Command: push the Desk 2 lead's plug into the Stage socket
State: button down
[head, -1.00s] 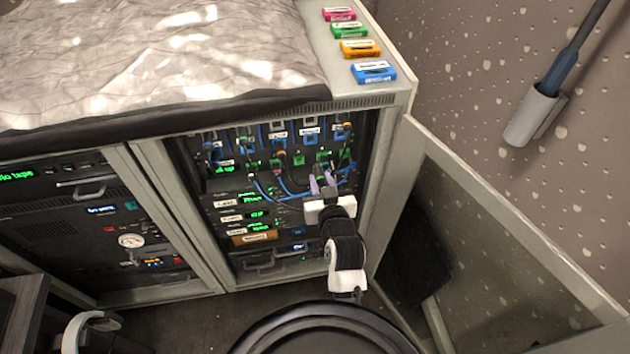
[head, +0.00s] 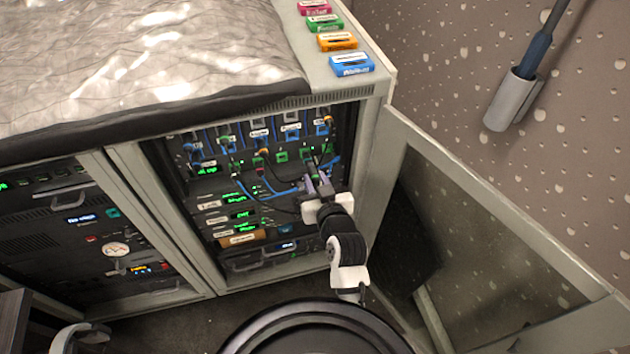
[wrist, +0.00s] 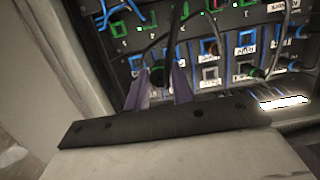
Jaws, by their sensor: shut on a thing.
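My gripper (head: 316,182) is in front of the open rack's patch panel (head: 196,182), with its purple fingers towards the sockets. The wrist view shows the two fingers (wrist: 163,90) closed about a dark plug with a green ring (wrist: 157,76). A dark cable runs by it. I take this to be the Desk 2 lead's plug; no label on it is readable. Green-framed sockets show on the panel, one empty (head: 282,157) left of my gripper. The Stage label is too small to read. The fingers hide the plug's tip, so I cannot tell whether it touches a socket.
Several other leads with plugs (head: 261,153) hang across the panel, with blue and black cables below. The open cabinet door (head: 490,225) stands close on the right. Coloured labelled boxes (head: 352,65) lie on top of the cabinet. A holder (head: 512,101) hangs on the wall.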

jog(key=shift+s+d+f+g, duration=0.15)
jog(key=shift+s+d+f, duration=0.2)
jog(key=shift+f, duration=0.1)
jog(key=shift+s+d+f+g, duration=0.2)
jog(key=shift+d+f, duration=0.1)
jog(key=shift+f, duration=0.15)
jog(key=shift+h, duration=0.3)
jog(key=d, duration=0.3)
jog(key=w+d+r+b, duration=0.1)
jog(key=d, duration=0.1)
jog(key=shift+w+d, duration=0.1)
jog(key=shift+w+r, duration=0.1)
jog(key=shift+r, duration=0.05)
jog(key=shift+w+r+t, duration=0.25)
jog(key=shift+w+r, duration=0.05)
jog(key=shift+r, duration=0.2)
jog(key=shift+w+r+t, duration=0.2)
jog(key=shift+w+r, duration=0.05)
jog(key=shift+r, duration=0.2)
jog(key=shift+w+f, duration=0.1)
dwell(0.3)
